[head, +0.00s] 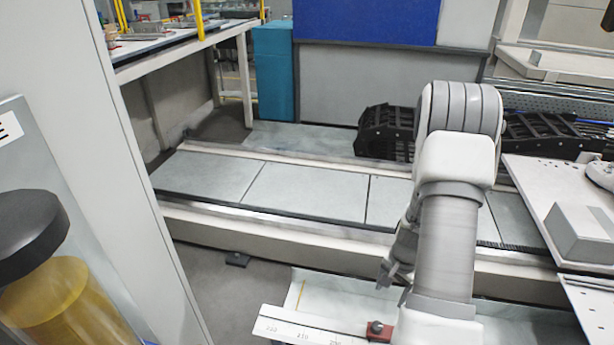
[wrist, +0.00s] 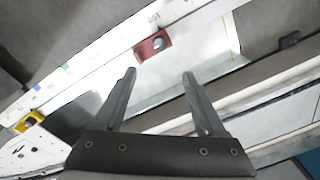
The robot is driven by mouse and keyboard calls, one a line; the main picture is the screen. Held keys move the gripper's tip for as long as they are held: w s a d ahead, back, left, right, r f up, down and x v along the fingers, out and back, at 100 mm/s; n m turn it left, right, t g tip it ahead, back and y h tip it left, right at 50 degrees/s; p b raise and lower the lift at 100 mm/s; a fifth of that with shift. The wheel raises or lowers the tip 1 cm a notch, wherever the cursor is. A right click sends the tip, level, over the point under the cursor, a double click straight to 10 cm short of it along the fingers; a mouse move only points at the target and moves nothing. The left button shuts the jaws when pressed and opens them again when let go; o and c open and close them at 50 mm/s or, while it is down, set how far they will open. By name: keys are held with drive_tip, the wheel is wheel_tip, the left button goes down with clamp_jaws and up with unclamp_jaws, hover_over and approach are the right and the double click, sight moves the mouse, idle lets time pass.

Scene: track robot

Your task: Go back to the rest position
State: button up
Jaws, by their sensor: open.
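My gripper (wrist: 159,75) is open, with its two fingers apart and nothing between them in the wrist view. In the head view my gripper (head: 388,276) hangs low beside my grey-white arm, which hides part of it. It is above the pale floor sheet, in front of the long track. A small red block (wrist: 153,47) with a round metal knob lies beyond the fingertips, apart from them. The red block also shows in the head view (head: 378,331), on a white ruler-like strip (head: 300,328).
A long raised track with grey panels (head: 305,192) crosses the scene. A black cable chain (head: 385,130) lies behind it. A grey box (head: 580,235) stands on a platform at right. A cabinet and a yellow cylinder (head: 65,300) are close at left. A yellow block (wrist: 28,121) shows at the strip's left.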

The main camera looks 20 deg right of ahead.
drive_tip(key=w+a+r+n+t, duration=0.15)
drive_tip(key=a+r, duration=0.25)
drive_tip(key=r, duration=0.4)
drive_tip(key=a+r+n, duration=0.3)
drive_tip(key=a+r, duration=0.2)
drive_tip(key=r, duration=0.3)
drive_tip(key=a+r+n+t, duration=0.15)
drive_tip(key=a+r, duration=0.25)
drive_tip(key=r, duration=0.4)
drive_tip(key=s+a+r+n+t, duration=0.2)
drive_tip(key=s+a+r+n, duration=0.5)
drive_tip(key=s+a+r, duration=0.6)
wheel_tip(320, 180, up, 17)
drive_tip(key=d+p, duration=0.2)
drive_tip(key=p, duration=1.5)
drive_tip(key=shift+s+d+f, duration=0.2)
drive_tip(key=shift+s+d, duration=0.1)
drive_tip(key=shift+s, duration=0.05)
